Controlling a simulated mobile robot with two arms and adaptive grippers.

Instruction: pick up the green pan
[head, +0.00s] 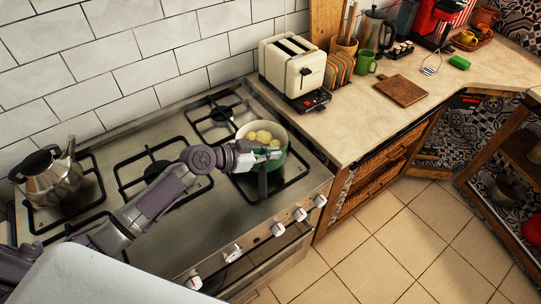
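My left arm reaches across the stove from the left. My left gripper (272,153) is at the near side of the pan, over its rim and above the handle, and hides part of the rim. Its fingers are too small to tell whether they are open or shut on the pan. My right gripper is not in view.
A metal kettle (51,180) stands on the left burner. A cream toaster (292,66) stands on the counter behind the pan at the right. A wooden board (401,91) and a green mug (365,63) are further right. Stove knobs (278,230) line the front edge.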

